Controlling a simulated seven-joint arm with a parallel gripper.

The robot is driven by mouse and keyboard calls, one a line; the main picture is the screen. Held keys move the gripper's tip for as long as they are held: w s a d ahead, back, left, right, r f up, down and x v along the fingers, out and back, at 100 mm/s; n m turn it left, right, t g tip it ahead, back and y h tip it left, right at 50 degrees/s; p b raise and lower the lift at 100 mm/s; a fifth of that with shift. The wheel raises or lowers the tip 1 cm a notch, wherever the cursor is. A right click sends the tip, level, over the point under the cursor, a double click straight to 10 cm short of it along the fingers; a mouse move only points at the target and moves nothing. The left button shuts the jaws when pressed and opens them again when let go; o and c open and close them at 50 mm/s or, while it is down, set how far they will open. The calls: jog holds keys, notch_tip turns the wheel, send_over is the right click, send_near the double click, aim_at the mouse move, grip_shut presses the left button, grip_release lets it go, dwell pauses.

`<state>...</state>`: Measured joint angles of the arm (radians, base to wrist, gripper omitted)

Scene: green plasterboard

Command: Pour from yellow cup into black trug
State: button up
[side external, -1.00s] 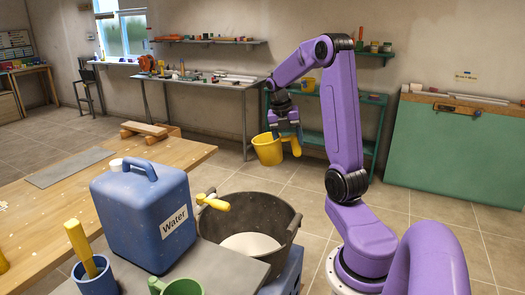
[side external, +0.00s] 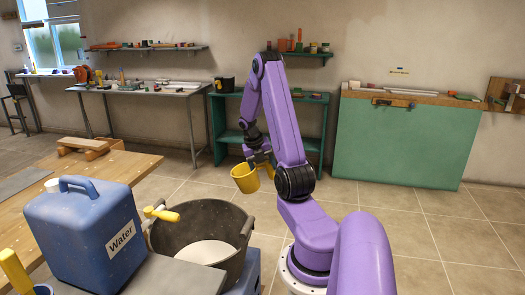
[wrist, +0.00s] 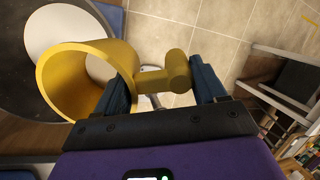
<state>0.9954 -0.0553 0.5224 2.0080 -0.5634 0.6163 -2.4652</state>
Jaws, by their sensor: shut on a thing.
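The yellow cup (side external: 245,178) hangs from my gripper (side external: 263,160), just behind the black trug's (side external: 236,263) right rim in the side view. It looks slightly tilted. In the wrist view, my gripper (wrist: 163,84) has its blue-padded fingers on either side of the yellow handle, with the cup (wrist: 70,62) to the left and its wide mouth showing. The trug holds a pale white material (side external: 207,251). In the wrist view, the trug (wrist: 22,95) lies beyond the cup at the left, partly hidden by it.
A blue water container (side external: 92,232) stands left of the trug on a grey surface. A wooden bench (side external: 125,168) is at left. Open tiled floor (side external: 420,225) lies to the right.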

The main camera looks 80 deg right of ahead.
aim_at(260, 179)
notch_tip(260, 179, down, 3)
jog(key=shift+w+f, duration=0.1)
jog(key=g, duration=0.1)
jog(key=w+g+h, duration=0.1)
jog(key=f+g, duration=0.1)
jog(key=g, duration=0.1)
jog(key=shift+w+a+h, duration=0.3)
jog(key=shift+w+a, duration=0.1)
jog(key=w+g, duration=0.1)
jog(key=w+f+g+h, duration=0.1)
jog(key=g, duration=0.1)
jog(key=shift+w+a+f+n+h, duration=0.1)
jog(key=shift+w+a+n+h, duration=0.05)
jog(key=shift+a+n+h, duration=0.2)
jog(key=shift+f, duration=0.1)
jog(key=shift+w+a+r+g+h, duration=0.2)
jog(key=shift+w+a+r+g, duration=0.1)
jog(key=shift+w+g, duration=0.3)
jog(key=shift+w+a+r+g+h, duration=0.15)
jog(key=shift+w+r+g+h, duration=0.15)
jog(key=shift+w+g, duration=0.25)
jog(key=shift+w+a+r+g+h, duration=0.15)
jog(key=shift+w+a+r+g, duration=0.15)
jog(key=shift+w+g, duration=0.3)
dwell(4.4)
